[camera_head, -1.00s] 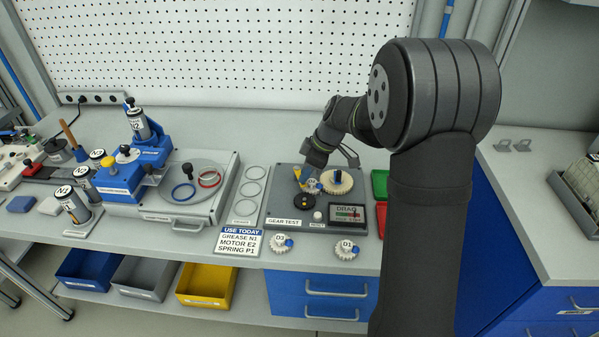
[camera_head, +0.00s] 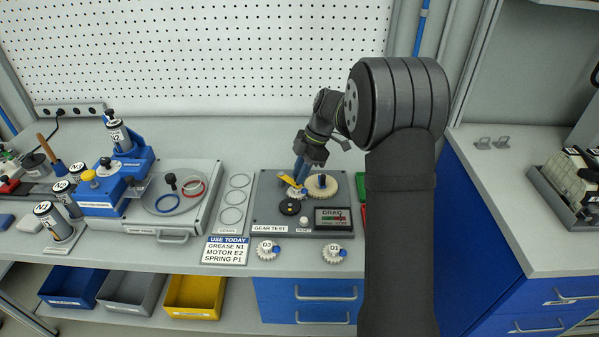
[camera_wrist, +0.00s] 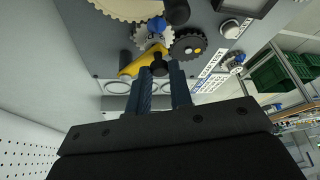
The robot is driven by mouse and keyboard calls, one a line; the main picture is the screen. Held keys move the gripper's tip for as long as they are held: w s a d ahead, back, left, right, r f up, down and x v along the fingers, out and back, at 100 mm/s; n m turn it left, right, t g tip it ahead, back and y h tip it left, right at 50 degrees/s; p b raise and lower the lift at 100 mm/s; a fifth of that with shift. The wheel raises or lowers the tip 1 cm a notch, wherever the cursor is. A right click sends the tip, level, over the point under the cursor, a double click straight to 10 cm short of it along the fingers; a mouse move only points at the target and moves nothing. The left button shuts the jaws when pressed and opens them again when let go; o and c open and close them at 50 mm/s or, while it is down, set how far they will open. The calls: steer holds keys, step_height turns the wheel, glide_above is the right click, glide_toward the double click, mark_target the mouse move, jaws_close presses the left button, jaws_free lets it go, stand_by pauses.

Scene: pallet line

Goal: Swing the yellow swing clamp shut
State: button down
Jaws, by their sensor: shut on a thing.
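The yellow swing clamp (camera_head: 291,181) is a short yellow arm on the grey gear test plate (camera_head: 262,205), beside the small white gear (camera_head: 297,193). In the wrist view the clamp (camera_wrist: 131,69) lies slanted, with its upper end close to the white gear (camera_wrist: 140,40). My gripper (camera_head: 299,176) points down at the clamp from above. In the wrist view my gripper's blue fingers (camera_wrist: 161,76) are closed around a dark knob (camera_wrist: 159,67) at the clamp. The fingers and knob hide part of the clamp.
A large beige gear (camera_head: 322,187) and a dark gear (camera_head: 290,207) sit close by on the plate. A drag display (camera_head: 332,218) stands at its front right. Two loose gears, D3 (camera_head: 266,250) and D1 (camera_head: 334,254), lie in front. A ring tray (camera_head: 235,204) is at left.

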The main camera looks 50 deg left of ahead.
steer(key=c, duration=1.3)
jaws_free()
steer(key=shift+w+r, duration=0.1)
steer(key=v, duration=1.7)
steer(key=shift+d, duration=0.1)
steer(key=x, duration=1.7)
